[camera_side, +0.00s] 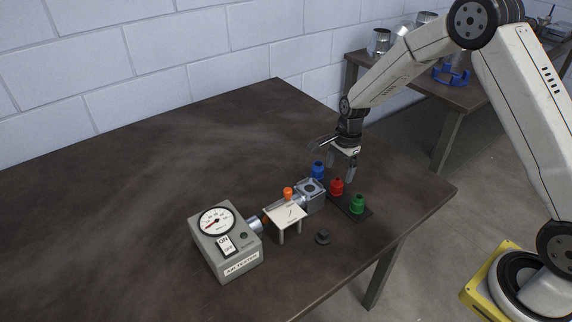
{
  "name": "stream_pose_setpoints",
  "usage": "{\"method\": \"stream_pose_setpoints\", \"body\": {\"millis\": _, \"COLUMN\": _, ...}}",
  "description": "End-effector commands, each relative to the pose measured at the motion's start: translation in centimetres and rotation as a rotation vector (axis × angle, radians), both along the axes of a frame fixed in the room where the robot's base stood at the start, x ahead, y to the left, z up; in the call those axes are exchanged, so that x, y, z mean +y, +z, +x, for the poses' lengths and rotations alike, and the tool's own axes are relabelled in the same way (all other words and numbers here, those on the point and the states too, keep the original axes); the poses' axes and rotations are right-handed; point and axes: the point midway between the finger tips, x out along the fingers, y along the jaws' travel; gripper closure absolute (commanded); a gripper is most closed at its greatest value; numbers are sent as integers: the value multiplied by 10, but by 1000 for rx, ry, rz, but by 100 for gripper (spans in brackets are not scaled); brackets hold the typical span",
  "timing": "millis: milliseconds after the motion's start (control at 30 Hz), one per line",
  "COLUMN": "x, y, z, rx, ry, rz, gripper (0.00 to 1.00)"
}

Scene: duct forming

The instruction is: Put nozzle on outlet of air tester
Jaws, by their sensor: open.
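The air tester (227,245) is a grey box with a round dial, an ON/OFF switch and a label. A short metal pipe stub (256,226), which looks like its outlet, sticks out of its right side, with a bit of orange beside it. Small bottle-shaped pieces, blue (317,170), red (337,187) and green (357,204), stand in a row on a dark strip; they look like nozzles. My gripper (343,168) points down, open and empty, with its fingers above and behind the red and green pieces. I cannot tell its exact height.
A small white stand (286,216) and a metal duct piece (310,194) sit between tester and row. An orange knob (288,193) is behind the stand. A black knob (322,238) lies in front. The brown table (120,210) is clear at left and back.

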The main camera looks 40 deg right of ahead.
Motion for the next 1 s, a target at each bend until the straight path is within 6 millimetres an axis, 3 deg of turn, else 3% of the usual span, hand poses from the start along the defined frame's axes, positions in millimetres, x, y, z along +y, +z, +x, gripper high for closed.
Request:
{"method": "stream_pose_setpoints", "body": {"millis": 367, "x": 1, "y": -10, "z": 0, "rx": 0, "ry": 1, "rz": 0, "gripper": 7}}
{"method": "stream_pose_setpoints", "body": {"millis": 800, "x": 4, "y": -52, "z": -2, "rx": 0, "ry": 2, "rz": 0, "gripper": 7}}
{"method": "stream_pose_setpoints", "body": {"millis": 1000, "x": 4, "y": -58, "z": -2, "rx": -1, "ry": 2, "rz": -1, "gripper": 7}}
